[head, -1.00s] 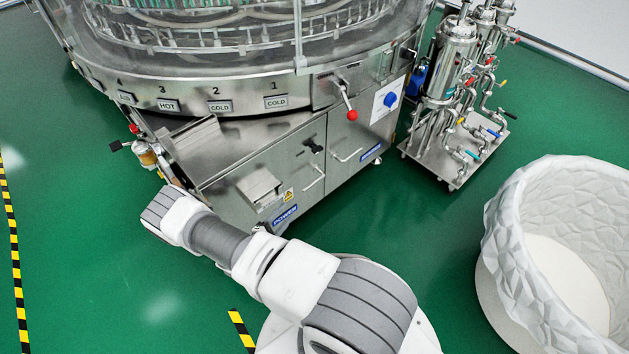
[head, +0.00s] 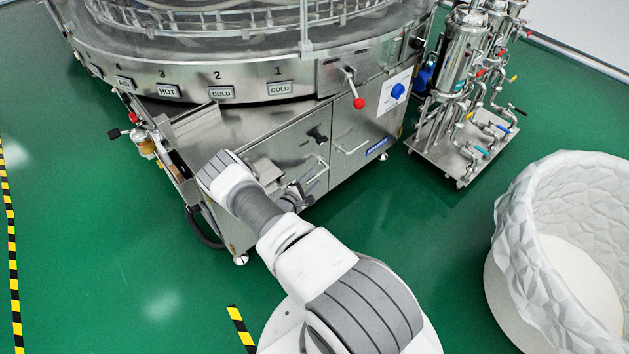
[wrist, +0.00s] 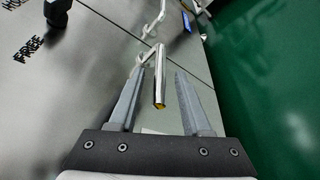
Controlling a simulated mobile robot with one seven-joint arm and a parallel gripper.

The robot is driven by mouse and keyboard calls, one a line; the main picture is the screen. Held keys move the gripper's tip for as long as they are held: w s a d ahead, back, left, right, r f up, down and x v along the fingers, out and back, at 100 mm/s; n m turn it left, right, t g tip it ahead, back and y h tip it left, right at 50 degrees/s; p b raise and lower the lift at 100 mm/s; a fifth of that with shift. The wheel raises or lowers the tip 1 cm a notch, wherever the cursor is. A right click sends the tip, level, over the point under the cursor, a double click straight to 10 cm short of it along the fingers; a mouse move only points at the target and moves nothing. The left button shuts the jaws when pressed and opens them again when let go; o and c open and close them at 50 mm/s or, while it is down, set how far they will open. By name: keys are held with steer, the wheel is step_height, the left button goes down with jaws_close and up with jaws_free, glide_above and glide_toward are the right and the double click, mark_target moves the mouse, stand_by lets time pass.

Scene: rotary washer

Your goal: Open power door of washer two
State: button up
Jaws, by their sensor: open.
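The rotary washer (head: 245,110) is a steel machine with two cabinet doors side by side. In the wrist view my gripper (wrist: 160,72) is open, with one finger on each side of a steel bar handle (wrist: 159,80). I cannot tell whether the fingers touch it. A second handle (wrist: 154,20) shows further up.
A piping skid (head: 437,155) stands at right, a white round bin (head: 530,235) at front right. Green floor (head: 120,240) is clear at left.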

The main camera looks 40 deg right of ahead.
steer(key=shift+x, duration=0.75)
jaws_close()
stand_by(0.9)
